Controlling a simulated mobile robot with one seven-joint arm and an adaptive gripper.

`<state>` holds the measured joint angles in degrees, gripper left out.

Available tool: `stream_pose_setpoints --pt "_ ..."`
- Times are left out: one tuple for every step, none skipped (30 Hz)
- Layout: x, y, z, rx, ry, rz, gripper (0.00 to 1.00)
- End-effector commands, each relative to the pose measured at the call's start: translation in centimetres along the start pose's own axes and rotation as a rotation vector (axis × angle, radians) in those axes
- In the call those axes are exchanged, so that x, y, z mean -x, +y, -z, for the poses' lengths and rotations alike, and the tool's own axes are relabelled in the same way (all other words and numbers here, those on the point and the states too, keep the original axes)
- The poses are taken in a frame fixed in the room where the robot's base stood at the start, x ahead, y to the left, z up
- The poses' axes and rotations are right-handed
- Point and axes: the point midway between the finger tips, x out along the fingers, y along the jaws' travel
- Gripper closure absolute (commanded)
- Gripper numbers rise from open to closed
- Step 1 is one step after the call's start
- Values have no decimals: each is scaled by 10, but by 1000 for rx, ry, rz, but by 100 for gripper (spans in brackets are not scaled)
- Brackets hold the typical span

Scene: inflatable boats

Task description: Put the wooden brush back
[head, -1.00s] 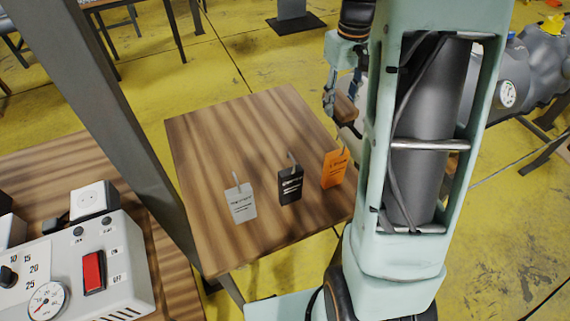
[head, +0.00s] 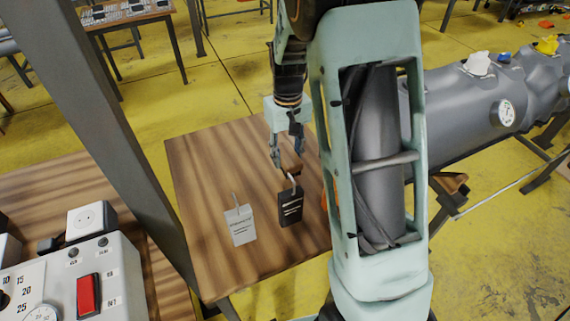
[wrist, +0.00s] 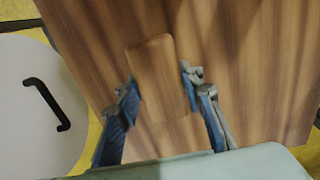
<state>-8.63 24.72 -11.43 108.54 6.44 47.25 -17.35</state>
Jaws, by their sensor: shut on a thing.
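The wooden brush (wrist: 152,75) is a plain brown block with rounded corners. In the wrist view it lies between the two blue-padded fingers of my gripper (wrist: 158,100), which is shut on it. In the head view my gripper (head: 287,158) points down over the wooden table (head: 205,175), behind the black tag. Only a small part of the brush (head: 294,166) shows there. Its bristle side is hidden, and I cannot tell whether it touches the tabletop.
On the table stand a white tag (head: 240,226), a black tag (head: 290,207) and an orange tag (head: 324,200), mostly hidden by my arm. A grey post (head: 105,130) and control box (head: 95,265) are at left. A grey inflatable boat (head: 460,105) lies at right.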

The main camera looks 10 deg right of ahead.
Motion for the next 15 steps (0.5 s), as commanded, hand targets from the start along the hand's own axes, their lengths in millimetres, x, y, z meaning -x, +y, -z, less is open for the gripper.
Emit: stream_pose_setpoints --pt "-4 -3 0 2 -2 0 91" --pt "-8 -6 1 3 -2 0 91" --pt "-13 -7 1 3 -4 0 91" --pt "-18 -7 1 2 -5 0 91" --pt "-24 -6 1 1 -5 0 91" --pt "-30 -6 0 1 -5 0 91" --pt "-34 -6 1 0 -4 0 91" --pt "-36 -6 1 0 -2 0 91" --pt "-38 -6 1 0 -1 0 91" --pt "-38 -6 2 0 -1 0 91" --pt "-38 -6 2 0 0 0 91" --pt "-38 -6 2 0 0 0 91" --pt "-38 -6 2 0 0 0 91" --pt "-38 -6 2 0 0 0 91" --pt "-38 -6 2 0 0 0 91"
